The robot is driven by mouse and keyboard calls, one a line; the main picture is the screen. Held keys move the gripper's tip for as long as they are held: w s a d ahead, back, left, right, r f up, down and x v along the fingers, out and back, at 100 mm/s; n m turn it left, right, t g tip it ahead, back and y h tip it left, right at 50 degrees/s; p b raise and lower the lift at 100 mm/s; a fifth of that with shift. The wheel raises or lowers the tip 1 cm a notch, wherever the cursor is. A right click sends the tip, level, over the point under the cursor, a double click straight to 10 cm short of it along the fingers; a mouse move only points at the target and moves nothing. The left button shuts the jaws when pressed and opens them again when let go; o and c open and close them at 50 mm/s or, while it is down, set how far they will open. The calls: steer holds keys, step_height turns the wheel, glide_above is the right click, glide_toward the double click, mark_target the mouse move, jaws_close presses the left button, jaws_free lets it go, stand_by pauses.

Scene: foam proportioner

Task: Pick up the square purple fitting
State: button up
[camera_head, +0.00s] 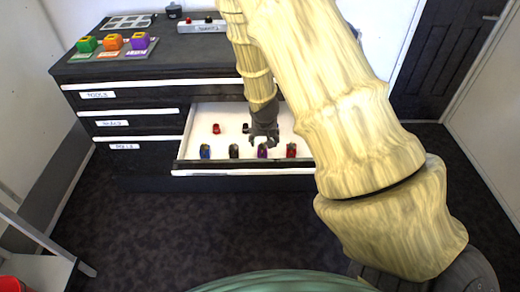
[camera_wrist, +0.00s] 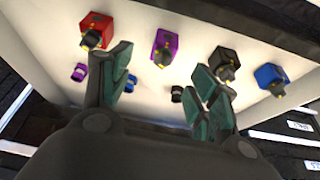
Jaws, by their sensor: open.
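The square purple fitting (camera_head: 262,152) stands in the front row of the open drawer, between a black fitting (camera_head: 234,151) and a red one (camera_head: 291,150). In the wrist view the purple fitting (camera_wrist: 165,43) is upper middle, with a dark stub and some yellow on it. My gripper (camera_head: 264,138) is over the drawer, just behind and above the purple fitting. In the wrist view its teal fingers (camera_wrist: 163,78) are spread with nothing between them, and the fitting lies beyond their tips. A smaller purple piece (camera_wrist: 80,72) lies left of the fingers.
The open drawer (camera_head: 193,172) also holds a blue fitting (camera_head: 205,151), with smaller red (camera_head: 216,128) and black (camera_head: 245,127) pieces behind. On the cabinet top (camera_head: 180,57) are green, orange and purple blocks (camera_head: 140,40) and a switch box (camera_head: 202,25). The floor in front is clear.

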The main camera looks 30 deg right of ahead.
mark_target(262, 145)
steer(key=shift+x, duration=1.8)
steer(key=shift+a+p+x, duration=0.2)
steer(key=shift+p+x, duration=0.45)
steer(key=shift+x, duration=2.05)
steer(key=shift+w+r, duration=0.1)
steer(key=shift+w, duration=0.05)
steer(key=c, duration=1.3)
